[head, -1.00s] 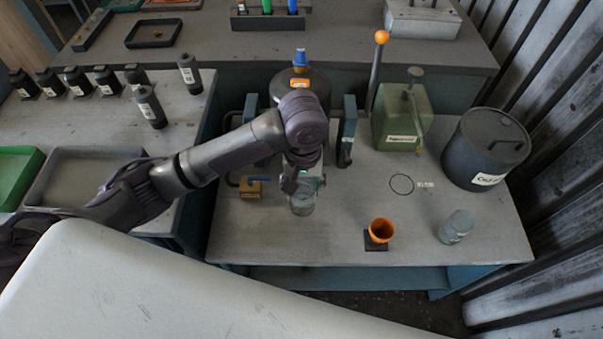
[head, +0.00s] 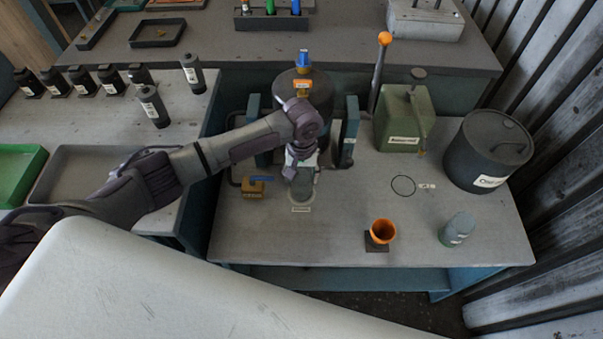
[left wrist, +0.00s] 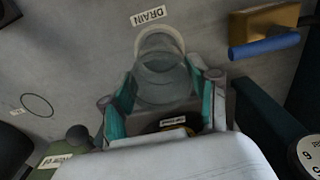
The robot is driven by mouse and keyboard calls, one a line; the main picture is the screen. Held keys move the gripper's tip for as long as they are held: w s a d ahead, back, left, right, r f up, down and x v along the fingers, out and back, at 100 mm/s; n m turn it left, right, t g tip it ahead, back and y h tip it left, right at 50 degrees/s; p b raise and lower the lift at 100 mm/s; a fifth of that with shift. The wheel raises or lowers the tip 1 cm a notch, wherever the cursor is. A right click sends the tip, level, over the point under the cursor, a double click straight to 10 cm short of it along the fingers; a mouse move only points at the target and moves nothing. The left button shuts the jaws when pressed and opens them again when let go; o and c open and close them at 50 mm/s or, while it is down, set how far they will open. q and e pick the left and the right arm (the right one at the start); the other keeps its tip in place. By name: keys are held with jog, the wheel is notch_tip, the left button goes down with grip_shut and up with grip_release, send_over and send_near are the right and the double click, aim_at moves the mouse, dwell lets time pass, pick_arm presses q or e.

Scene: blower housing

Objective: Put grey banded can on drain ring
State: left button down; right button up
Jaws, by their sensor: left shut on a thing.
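My left gripper (head: 301,172) is shut on a grey, see-through can (head: 302,188), held upright over the table. In the left wrist view the can (left wrist: 163,82) sits between the two teal fingers (left wrist: 160,108); I cannot make out its band. The pale drain ring (head: 302,207) shows around and in front of the can's lower end, with a DRAIN label beside it. In the left wrist view the ring (left wrist: 160,31) shows past the can's far end. I cannot tell whether the can touches the table. My right gripper is not in view.
A brass block with a blue lever (head: 254,186) stands close left of the can. A dark tank (head: 290,92) stands behind. To the right are an orange cup (head: 382,230), a bluish jar (head: 457,229), a green canister (head: 398,125), a dark drum (head: 485,152) and an empty dark ring (head: 403,185).

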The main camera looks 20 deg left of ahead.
pick_arm(q)
jog(key=c, duration=0.7)
grip_release()
jog(key=shift+f, duration=0.1)
jog(key=o, duration=0.4)
notch_tip(320, 180, up, 12)
jog(key=shift+r, duration=0.15)
